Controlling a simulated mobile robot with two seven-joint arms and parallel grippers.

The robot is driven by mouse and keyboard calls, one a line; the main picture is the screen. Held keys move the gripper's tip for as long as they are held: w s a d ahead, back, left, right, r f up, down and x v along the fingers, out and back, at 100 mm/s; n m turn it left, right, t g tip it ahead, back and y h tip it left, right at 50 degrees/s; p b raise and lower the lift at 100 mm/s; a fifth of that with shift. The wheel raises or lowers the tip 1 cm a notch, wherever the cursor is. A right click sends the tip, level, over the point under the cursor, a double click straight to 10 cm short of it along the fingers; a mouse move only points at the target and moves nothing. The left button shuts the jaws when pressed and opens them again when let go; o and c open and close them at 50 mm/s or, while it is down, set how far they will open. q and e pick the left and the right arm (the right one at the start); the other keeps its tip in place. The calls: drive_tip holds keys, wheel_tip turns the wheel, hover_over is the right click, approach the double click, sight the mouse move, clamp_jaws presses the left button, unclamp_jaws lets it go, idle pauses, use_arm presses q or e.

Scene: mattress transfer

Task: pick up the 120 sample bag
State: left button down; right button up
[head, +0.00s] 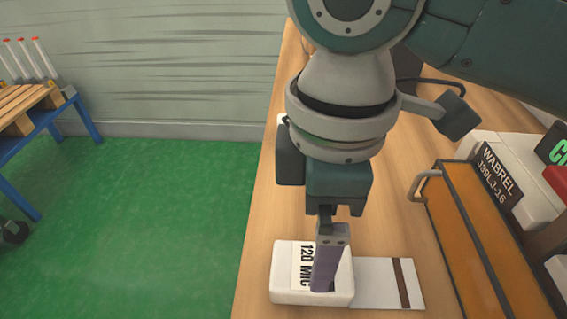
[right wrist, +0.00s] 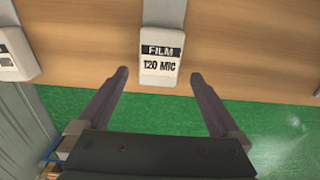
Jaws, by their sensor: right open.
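The 120 sample bag (head: 284,287) is a white, soft-edged packet lying on the wooden table near its left edge in the head view. Its label reads "120 MIC". In the right wrist view the bag (right wrist: 160,44) shows "FILM 120 MIC" and lies just past the fingertips, centred between them. My right gripper (head: 325,286) points down over the bag and covers part of its label in the head view. In the right wrist view the gripper (right wrist: 159,75) is open with nothing between its fingers. My left gripper is not in view.
A flat white card (head: 375,280) with a brown stripe lies right of the bag. An orange case (head: 490,240) with a handle and white boxes (head: 505,185) stand farther right. Another white packet (right wrist: 15,55) shows at left in the wrist view. Green floor (head: 150,220) lies beyond the table edge.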

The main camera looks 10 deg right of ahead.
sight(349, 275)
wheel_tip(349, 275, down, 3)
drive_tip(key=shift+a+f, duration=0.1)
drive_tip(key=shift+f, duration=0.05)
drive_tip(key=f, duration=0.1)
drive_tip(key=f+b, duration=0.1)
drive_tip(key=f, duration=0.3)
drive_tip(key=shift+s+d+b, duration=0.1)
drive_tip(key=shift+d+b, duration=0.2)
drive_tip(key=shift+c, duration=0.2)
drive_tip(key=c, duration=1.2)
